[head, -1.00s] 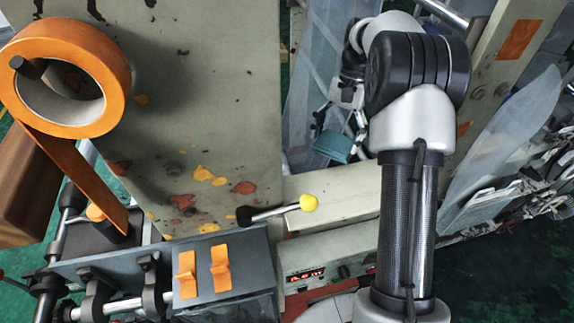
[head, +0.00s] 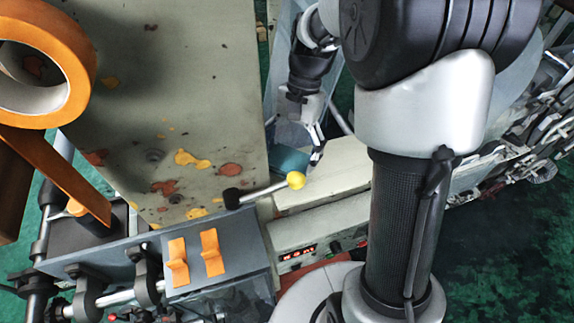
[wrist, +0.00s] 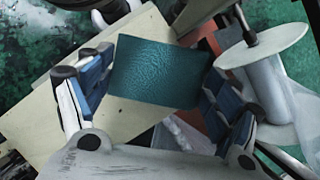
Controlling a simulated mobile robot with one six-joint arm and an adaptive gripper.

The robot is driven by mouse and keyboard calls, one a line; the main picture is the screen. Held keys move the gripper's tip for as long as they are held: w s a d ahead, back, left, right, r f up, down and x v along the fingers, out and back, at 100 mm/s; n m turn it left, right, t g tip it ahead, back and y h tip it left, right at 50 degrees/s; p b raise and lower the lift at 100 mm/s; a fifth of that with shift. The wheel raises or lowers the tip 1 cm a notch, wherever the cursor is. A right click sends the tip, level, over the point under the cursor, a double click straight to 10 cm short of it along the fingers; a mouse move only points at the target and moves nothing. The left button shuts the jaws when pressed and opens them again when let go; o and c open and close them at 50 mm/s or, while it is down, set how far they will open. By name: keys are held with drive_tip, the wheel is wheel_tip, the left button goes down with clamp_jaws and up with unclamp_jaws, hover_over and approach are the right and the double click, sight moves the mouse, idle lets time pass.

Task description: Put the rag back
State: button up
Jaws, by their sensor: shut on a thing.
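The rag (wrist: 158,72) is a teal, textured cloth, spread flat between the two blue-padded fingers in the wrist view. My gripper (wrist: 157,85) is shut on it. In the head view, my gripper (head: 309,150) hangs at the upper middle, right of the stained beige panel. Part of the rag is hidden behind the fingers.
A stained beige panel (head: 180,90) stands left of the gripper. An orange tape roll (head: 78,70) is at left. A pale spool (wrist: 262,58) stands right of the gripper in the wrist view.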

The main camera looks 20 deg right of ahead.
sight(289, 156)
drive_tip(key=shift+s+a, duration=0.35)
wheel_tip(289, 156, down, 3)
drive_tip(key=shift+s+a+f, duration=0.1)
drive_tip(key=shift+s+f, duration=0.05)
drive_tip(key=shift+f, duration=0.15)
drive_tip(key=o, duration=0.9)
drive_tip(key=shift+c, duration=0.2)
drive_tip(key=p+v, duration=0.1)
drive_tip(key=v, duration=1.1)
